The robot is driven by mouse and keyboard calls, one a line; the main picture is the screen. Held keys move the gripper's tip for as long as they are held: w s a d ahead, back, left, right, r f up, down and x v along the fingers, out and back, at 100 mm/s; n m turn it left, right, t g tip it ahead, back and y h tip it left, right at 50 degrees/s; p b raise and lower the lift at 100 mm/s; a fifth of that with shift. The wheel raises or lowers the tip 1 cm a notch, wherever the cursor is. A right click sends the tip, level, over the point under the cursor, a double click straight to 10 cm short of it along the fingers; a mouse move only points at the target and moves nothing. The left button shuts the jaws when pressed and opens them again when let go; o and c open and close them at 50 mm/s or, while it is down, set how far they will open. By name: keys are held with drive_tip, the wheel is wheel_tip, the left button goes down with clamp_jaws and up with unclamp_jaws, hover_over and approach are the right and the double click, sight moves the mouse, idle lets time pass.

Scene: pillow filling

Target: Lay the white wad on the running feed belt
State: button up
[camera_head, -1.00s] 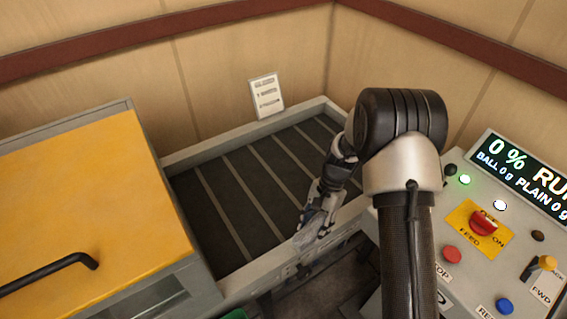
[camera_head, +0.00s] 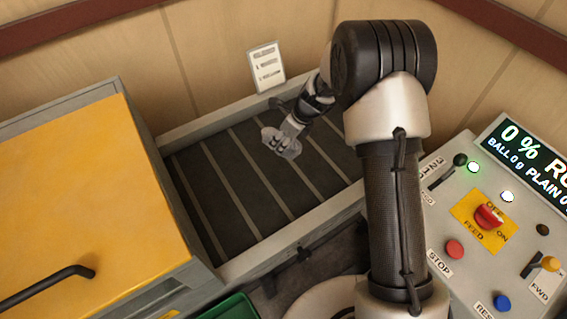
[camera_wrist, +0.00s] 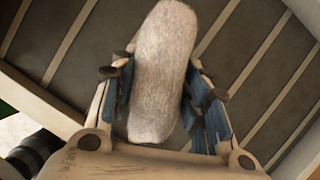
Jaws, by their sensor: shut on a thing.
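The white wad (camera_wrist: 160,70) is a pale, fuzzy oblong roll between the blue-padded fingers of my gripper (camera_wrist: 163,105) in the wrist view. My gripper is shut on it. In the head view my gripper (camera_head: 281,142) is over the middle of the feed belt (camera_head: 240,205), and the wad is hard to make out there. The belt is dark with light cross strips, and it also shows behind the wad in the wrist view (camera_wrist: 85,35). I cannot tell the height of the wad above the belt.
A yellow-lidded cabinet (camera_head: 85,195) stands left of the belt. A green bin (camera_head: 232,307) is at the bottom. A raised rim (camera_head: 290,238) edges the belt.

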wheel_tip(320, 180, down, 13)
drive_tip(key=b, duration=0.3)
drive_tip(key=shift+w+r, duration=0.1)
drive_tip(key=shift+r, duration=0.05)
drive_tip(key=shift+f+b, duration=0.55)
drive_tip(key=shift+b, duration=0.1)
drive_tip(key=shift+f, duration=0.1)
drive_tip(key=o, duration=1.1)
